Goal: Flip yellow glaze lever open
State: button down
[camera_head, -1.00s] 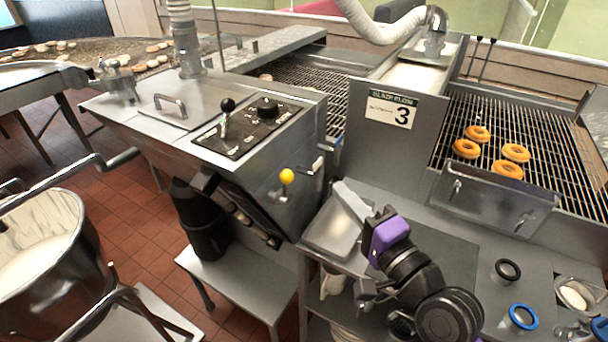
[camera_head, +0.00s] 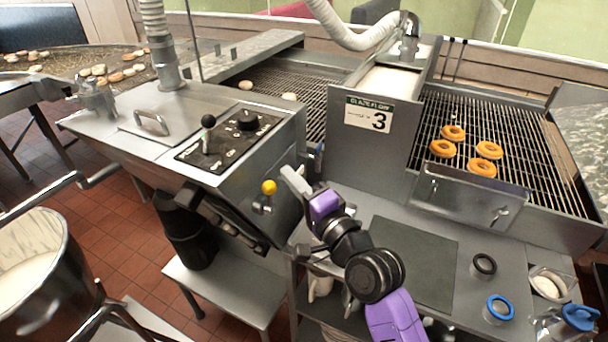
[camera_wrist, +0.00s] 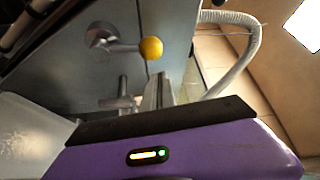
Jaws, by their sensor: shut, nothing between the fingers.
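The yellow-knobbed glaze lever (camera_head: 268,188) sticks out from the side of the steel glaze machine, its ball knob on a short metal stem. In the wrist view the yellow knob (camera_wrist: 151,48) shows at upper middle, its stem running left to a round metal pivot. My gripper (camera_head: 289,176) is shut and empty, close to the right of the yellow knob in the head view, with a visible gap. In the wrist view the gripper's purple body fills the bottom, and its fingertips are hard to make out.
A black-knobbed lever (camera_head: 207,122) and a dial (camera_head: 247,119) sit on the control panel above. A metal T-handle (camera_wrist: 121,97) is beside the yellow lever. The conveyor (camera_head: 520,135) holds several doughnuts. A "3" sign panel (camera_head: 369,114) stands behind my arm.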

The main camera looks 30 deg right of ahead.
jog(key=shift+s+a+f+p, duration=0.15)
jog(key=shift+s+a, duration=0.1)
jog(key=shift+a, duration=0.25)
jog(key=shift+s+a+f+p, duration=0.1)
jog(key=shift+s+a+p, duration=0.1)
jog(key=shift+a, duration=0.25)
